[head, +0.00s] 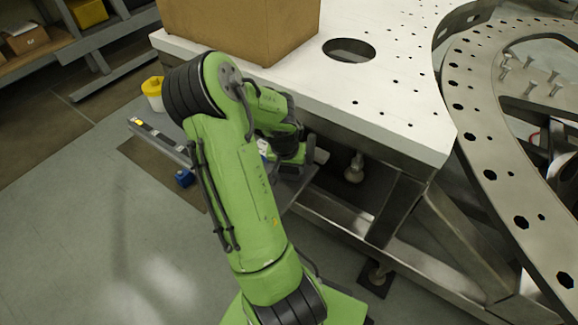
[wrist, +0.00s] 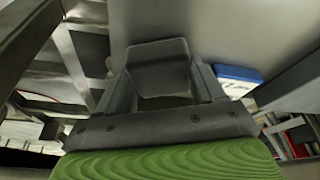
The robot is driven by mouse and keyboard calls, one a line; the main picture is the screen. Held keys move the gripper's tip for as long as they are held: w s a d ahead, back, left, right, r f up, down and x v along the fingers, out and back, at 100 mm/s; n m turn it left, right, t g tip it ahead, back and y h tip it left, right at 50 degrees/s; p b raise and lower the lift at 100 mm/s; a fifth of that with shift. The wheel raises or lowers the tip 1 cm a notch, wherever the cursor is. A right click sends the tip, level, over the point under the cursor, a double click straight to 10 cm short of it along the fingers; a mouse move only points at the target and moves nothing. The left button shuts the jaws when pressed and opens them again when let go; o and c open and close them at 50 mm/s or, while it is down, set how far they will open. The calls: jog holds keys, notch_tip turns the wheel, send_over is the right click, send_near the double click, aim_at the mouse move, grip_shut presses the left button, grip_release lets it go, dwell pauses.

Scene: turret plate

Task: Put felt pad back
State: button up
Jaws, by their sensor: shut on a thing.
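A dark grey pad-like piece (wrist: 160,68), seemingly the felt pad, sits between the two fingers of my gripper (wrist: 163,85) in the wrist view. My gripper is shut on it. In the head view my green arm reaches down beside the white plate's near edge, with its end beside or below the plate's rim. The gripper's fingers and the pad cannot be made out there. The spot where the pad belongs cannot be told from these views.
The white plate (head: 400,118) has a large oval hole and small holes. A cardboard box (head: 240,25) stands on it. A curved metal ring (head: 478,130) lies to the right. A yellow bucket (head: 152,92) and a blue object (head: 184,178) are left of my arm. Frame beams run below the plate.

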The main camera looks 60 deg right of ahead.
jog(key=shift+f, duration=0.15)
jog(key=o, duration=1.3)
jog(key=w+p+v, duration=0.1)
jog(key=p+v, duration=0.4)
jog(key=v, duration=0.7)
jog(key=w+a+r+n+t+y, duration=0.1)
jog(key=w+a+r+n+t, duration=0.2)
jog(key=a, duration=0.5)
jog(key=w+a+r+n+t+y, duration=0.1)
jog(key=w+a+r+n+y, duration=0.2)
jog(key=a+r, duration=0.45)
jog(key=s+a+r+n, duration=0.2)
jog(key=s+a+n, duration=0.1)
jog(key=a, duration=0.5)
jog(key=s+a+r+n+t, duration=0.1)
jog(key=s+a+r+n, duration=0.1)
jog(key=a+n, duration=0.4)
jog(key=s+a, duration=0.1)
jog(key=a, duration=0.2)
jog(key=shift+s+r+h, duration=0.3)
